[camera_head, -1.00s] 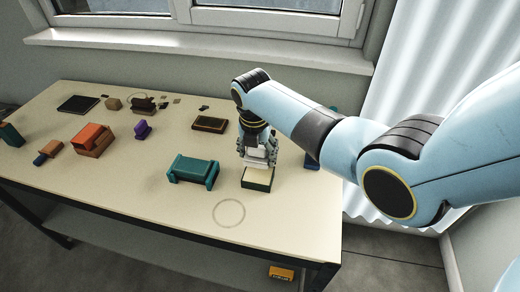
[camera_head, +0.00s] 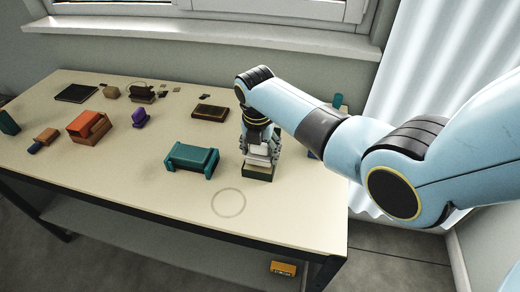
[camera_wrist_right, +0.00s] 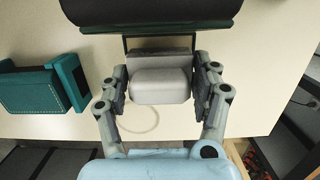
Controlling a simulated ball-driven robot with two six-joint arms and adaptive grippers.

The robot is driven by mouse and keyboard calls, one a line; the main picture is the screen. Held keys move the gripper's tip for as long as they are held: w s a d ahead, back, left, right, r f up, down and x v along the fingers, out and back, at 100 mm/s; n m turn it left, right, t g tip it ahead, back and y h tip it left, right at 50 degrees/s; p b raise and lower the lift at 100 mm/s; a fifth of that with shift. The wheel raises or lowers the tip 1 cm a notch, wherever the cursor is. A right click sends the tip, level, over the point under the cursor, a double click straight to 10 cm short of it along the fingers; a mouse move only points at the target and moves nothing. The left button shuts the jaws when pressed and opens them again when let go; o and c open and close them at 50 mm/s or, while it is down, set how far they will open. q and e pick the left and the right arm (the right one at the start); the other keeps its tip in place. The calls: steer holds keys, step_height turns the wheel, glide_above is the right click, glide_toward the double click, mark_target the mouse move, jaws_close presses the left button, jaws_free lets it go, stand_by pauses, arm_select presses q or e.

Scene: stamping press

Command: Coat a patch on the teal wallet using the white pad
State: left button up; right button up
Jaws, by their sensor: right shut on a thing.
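The teal wallet (camera_head: 191,157) lies on the table, left of my right gripper. It also shows at the left of the right wrist view (camera_wrist_right: 38,92). My right gripper (camera_head: 258,160) points down and is shut on the white pad (camera_wrist_right: 160,86), which sits between its fingers. The pad is over a small dark green box (camera_head: 258,174) with a pale top, mostly hidden now. I cannot tell whether the pad touches it. My left gripper is not in view.
A thin ring (camera_head: 228,203) marks the table (camera_head: 130,180) in front of the wallet. An orange block (camera_head: 88,126), a purple piece (camera_head: 140,118) and a dark brown case (camera_head: 210,113) stand farther off. The table's front edge is near.

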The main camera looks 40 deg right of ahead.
steer(key=shift+f+b, duration=0.3)
steer(key=shift+f, duration=0.2)
stand_by(0.5)
steer(key=shift+s, duration=0.1)
stand_by(1.3)
step_height(320, 180, up, 7)
steer(key=p, duration=0.8)
stand_by(0.6)
step_height(320, 180, down, 7)
steer(key=b, duration=0.7)
steer(key=shift+f+b, duration=0.1)
steer(key=shift+b, duration=0.25)
